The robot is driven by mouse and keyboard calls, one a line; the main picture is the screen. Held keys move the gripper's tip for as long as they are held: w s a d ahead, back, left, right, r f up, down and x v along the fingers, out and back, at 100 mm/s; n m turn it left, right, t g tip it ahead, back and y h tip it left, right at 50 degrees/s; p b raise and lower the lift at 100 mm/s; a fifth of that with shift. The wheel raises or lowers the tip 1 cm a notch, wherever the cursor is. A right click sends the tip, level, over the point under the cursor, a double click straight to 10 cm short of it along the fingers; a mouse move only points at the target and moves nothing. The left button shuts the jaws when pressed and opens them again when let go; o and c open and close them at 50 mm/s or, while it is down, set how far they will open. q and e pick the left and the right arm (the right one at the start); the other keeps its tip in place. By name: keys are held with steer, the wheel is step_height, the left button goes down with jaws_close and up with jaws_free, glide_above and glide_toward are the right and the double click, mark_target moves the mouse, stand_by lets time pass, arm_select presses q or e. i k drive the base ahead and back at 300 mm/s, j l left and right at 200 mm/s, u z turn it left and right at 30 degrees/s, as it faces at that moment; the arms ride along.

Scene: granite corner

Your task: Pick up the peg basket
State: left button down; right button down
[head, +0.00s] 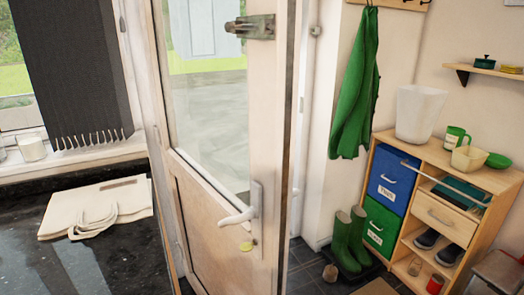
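No thing in the head view is clearly marked as a peg basket. A small cream open container (468,157) sits on top of the wooden cabinet at the right; I cannot tell whether it is the peg basket or what it holds. A taller white tapered bin (420,112) stands left of it on the same top. Between and behind them is a green mug (456,137), and a green bowl (498,160) is to the right. Neither of my grippers is in view.
A glazed door (206,215) stands in the middle, between the dark granite counter (95,260) and the wooden cabinet (410,230). A folded cloth bag (97,208) lies on the counter. Green boots (350,238) stand on the floor before the cabinet.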

mark_target(466, 159)
steer(key=z, duration=1.6)
steer(key=i+j+z, duration=0.3)
steer(key=i+z, duration=0.15)
steer(key=i+j+z, duration=0.45)
steer(key=i, duration=0.1)
